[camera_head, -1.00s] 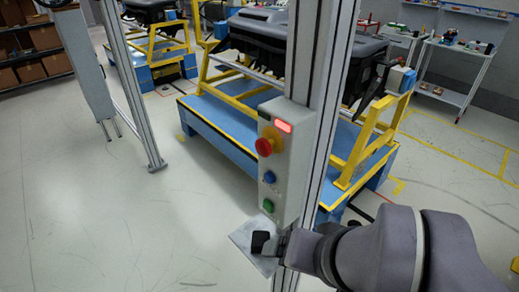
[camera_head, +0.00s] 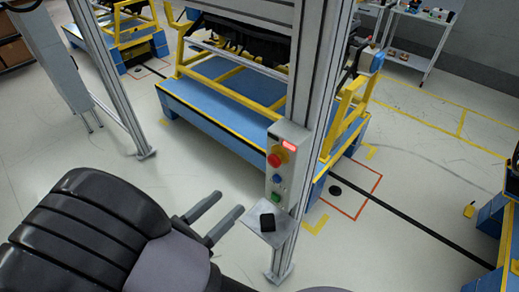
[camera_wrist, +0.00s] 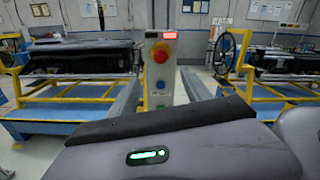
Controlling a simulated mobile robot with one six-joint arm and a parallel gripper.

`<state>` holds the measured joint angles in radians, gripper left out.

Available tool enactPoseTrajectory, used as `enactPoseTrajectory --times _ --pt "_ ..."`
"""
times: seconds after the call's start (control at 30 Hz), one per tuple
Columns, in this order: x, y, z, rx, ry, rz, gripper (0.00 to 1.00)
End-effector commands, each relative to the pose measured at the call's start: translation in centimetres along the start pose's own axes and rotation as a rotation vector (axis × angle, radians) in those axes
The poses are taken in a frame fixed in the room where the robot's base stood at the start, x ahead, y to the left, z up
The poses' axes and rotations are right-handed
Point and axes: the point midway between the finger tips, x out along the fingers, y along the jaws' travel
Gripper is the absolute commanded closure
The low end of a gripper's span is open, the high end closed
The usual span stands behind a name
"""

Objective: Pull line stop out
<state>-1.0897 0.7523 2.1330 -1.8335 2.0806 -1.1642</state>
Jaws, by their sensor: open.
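The line stop is a red mushroom button (camera_head: 274,160) on a yellow base, on the front of a grey control box (camera_head: 286,150). The box is fixed to an upright aluminium post. A red lamp (camera_head: 289,144) above the button is lit. In the wrist view the red button (camera_wrist: 160,53) faces me near the upper middle, below the red lamp (camera_wrist: 156,35). My gripper (camera_head: 230,203) is open and empty, left of and below the box, apart from it. Its fingers point towards the post.
A blue button (camera_head: 277,179) and a green button (camera_head: 276,197) sit below the red one. Under the box, a small plate (camera_head: 254,220) carries a black object (camera_head: 267,222). Blue platforms with yellow rails (camera_head: 215,100) stand behind the post.

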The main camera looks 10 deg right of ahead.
Motion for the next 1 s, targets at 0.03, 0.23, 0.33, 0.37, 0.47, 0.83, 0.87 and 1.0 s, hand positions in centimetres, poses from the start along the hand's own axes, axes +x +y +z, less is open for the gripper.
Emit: enactPoseTrajectory --times 0.03,0.23,0.33,0.37,0.47,0.83,0.87,1.0 --pt "1.3 -0.1 -0.3 0.000 0.003 -0.005 0.43" --pt "7.6 -0.2 -0.4 0.002 0.005 -0.008 0.43" --pt "10.5 -0.2 -0.3 0.002 0.006 -0.008 0.43" --pt "11.3 -0.2 -0.3 0.003 0.005 -0.008 0.43" --pt "13.4 -0.2 -0.3 0.002 0.006 -0.006 0.43" --pt "15.6 -0.1 -0.2 0.002 0.005 -0.003 0.43" --pt "15.6 -0.1 -0.2 0.002 0.005 -0.003 0.43" --pt "15.5 -0.1 -0.2 0.003 0.005 -0.003 0.56"
